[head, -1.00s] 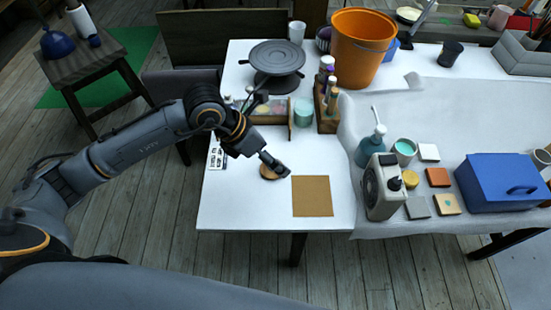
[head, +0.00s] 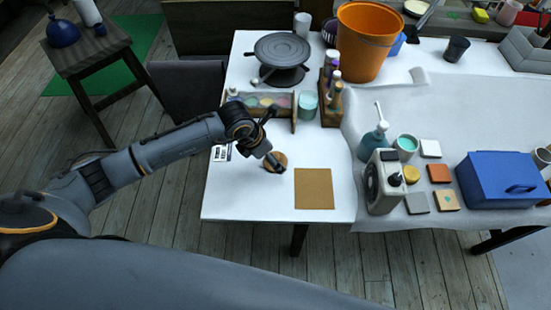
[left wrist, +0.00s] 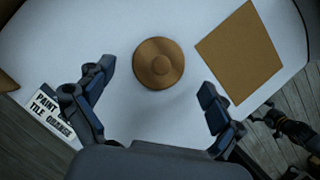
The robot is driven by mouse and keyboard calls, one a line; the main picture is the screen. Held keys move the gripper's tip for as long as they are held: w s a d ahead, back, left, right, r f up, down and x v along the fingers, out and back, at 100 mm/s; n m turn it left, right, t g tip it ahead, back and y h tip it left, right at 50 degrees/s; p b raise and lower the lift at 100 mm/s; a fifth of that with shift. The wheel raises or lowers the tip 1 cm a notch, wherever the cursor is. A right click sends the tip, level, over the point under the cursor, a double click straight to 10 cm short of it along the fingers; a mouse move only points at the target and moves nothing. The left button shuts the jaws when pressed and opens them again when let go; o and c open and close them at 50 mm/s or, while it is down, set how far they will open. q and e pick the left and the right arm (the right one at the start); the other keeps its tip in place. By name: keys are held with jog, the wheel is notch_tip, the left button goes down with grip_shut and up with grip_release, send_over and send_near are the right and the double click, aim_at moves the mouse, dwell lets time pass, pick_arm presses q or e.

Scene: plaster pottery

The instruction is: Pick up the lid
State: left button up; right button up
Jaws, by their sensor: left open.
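The lid (left wrist: 158,63) is a round brown disc with a small raised knob at its centre. It lies flat on the white table, left of a brown square sheet. In the head view the lid (head: 280,158) is partly hidden by my left gripper (head: 274,162), which is above and beside it. In the left wrist view my left gripper (left wrist: 155,105) is open and empty, its fingers wide apart, with the lid ahead between and just beyond the fingertips.
The brown square sheet (head: 314,189) lies right of the lid. A paint tile label card (left wrist: 48,112) lies to the left. Behind stand a wooden paint rack (head: 262,103), a dark turntable (head: 282,50) and an orange bucket (head: 366,42). The table's front is clear.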

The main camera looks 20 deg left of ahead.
aim_at(282, 158)
pick_arm(q)
jog(key=shift+x, duration=1.4)
jog(key=shift+c, duration=0.5)
jog(key=c, duration=1)
jog(key=shift+r, duration=0.1)
